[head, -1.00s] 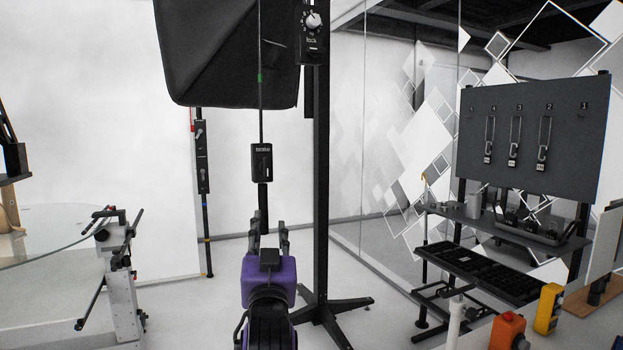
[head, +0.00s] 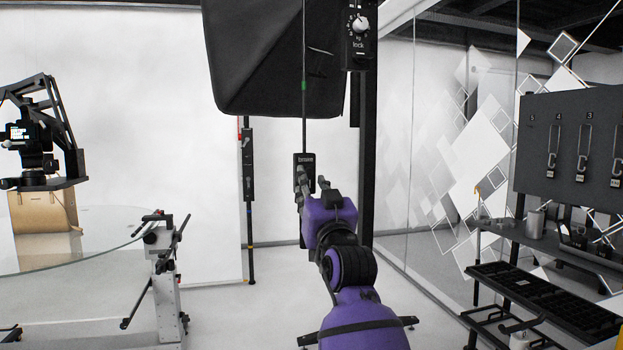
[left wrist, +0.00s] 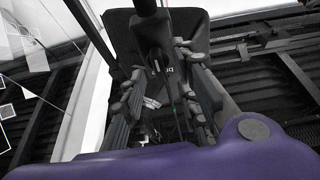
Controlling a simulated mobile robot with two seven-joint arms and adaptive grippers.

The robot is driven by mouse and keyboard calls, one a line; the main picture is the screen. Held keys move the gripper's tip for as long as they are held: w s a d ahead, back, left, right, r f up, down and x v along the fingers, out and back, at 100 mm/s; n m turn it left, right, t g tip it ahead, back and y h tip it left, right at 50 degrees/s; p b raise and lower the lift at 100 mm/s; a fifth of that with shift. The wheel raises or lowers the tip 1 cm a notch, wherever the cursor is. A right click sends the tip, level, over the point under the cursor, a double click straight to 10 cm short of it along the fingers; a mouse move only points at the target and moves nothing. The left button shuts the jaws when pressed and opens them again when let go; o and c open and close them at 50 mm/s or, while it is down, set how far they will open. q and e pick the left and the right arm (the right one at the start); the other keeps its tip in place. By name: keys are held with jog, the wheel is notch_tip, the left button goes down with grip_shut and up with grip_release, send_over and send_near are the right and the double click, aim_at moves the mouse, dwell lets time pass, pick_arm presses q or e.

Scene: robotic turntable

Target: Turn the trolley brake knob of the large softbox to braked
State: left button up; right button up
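The softbox (head: 275,60) is a large black box hanging at the upper middle of the head view. Below it hangs the black brake box (head: 304,159) with the word "brake" on it. My left gripper (head: 311,180) is purple with dark fingers, and its fingertips are in front of the lower part of this box, covering the knob. In the left wrist view, the fingers of this gripper (left wrist: 160,62) are apart, with the brake box (left wrist: 157,58) between or just beyond them. I cannot tell whether they touch it, nor the knob's setting. My right gripper is not in view.
A black stand post (head: 369,150) with a lock dial box (head: 358,40) stands right of the softbox. A thinner pole (head: 249,210) stands left. A glass turntable (head: 100,225) is at the left, a tool board (head: 570,150) at the right. Pale floor lies between.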

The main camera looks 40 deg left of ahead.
pick_arm(q)
jog(key=shift+x, duration=0.9)
